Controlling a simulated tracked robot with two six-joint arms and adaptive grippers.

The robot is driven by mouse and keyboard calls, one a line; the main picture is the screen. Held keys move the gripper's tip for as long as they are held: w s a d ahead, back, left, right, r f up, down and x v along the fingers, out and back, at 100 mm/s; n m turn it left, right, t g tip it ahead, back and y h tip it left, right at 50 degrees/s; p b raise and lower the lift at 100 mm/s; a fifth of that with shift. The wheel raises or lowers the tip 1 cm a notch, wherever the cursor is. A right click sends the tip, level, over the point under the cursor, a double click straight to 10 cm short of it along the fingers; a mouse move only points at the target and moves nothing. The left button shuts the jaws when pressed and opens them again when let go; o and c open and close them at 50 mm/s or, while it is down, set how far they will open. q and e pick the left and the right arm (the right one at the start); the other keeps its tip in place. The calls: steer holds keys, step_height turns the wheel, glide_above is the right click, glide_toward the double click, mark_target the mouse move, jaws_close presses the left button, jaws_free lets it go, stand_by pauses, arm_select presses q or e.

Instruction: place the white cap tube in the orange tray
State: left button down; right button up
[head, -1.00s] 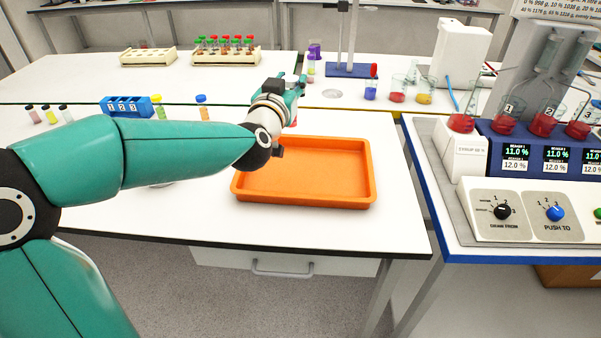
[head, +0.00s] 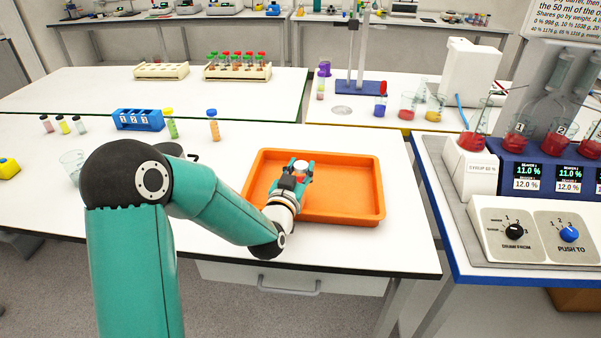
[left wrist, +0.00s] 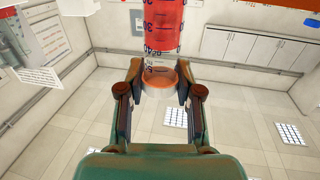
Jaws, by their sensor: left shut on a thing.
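The orange tray (head: 345,212) lies on the near white bench in the head view. My left gripper (head: 299,178) is over the tray's left-centre part. It is shut on the white cap tube (head: 301,165), whose white cap shows between the fingers. In the left wrist view the tube (left wrist: 160,28) shows red contents and printed graduation marks, held between the fingertips (left wrist: 158,80). The gripper hides the tube's lower part in the head view, so I cannot tell whether it touches the tray floor. My right gripper is not in view.
A blue rack (head: 138,120) and several small capped vials stand left of the tray. A glass beaker (head: 73,165) is at the left. The control panel (head: 540,232) stands on the right bench. The rest of the tray floor is bare.

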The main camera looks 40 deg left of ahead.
arm_select(q)
steer(key=shift+f, duration=0.7)
steer(key=shift+r, duration=0.1)
steer(key=c, duration=0.8)
jaws_free()
steer(key=shift+o, duration=0.2)
steer(key=shift+s, duration=0.1)
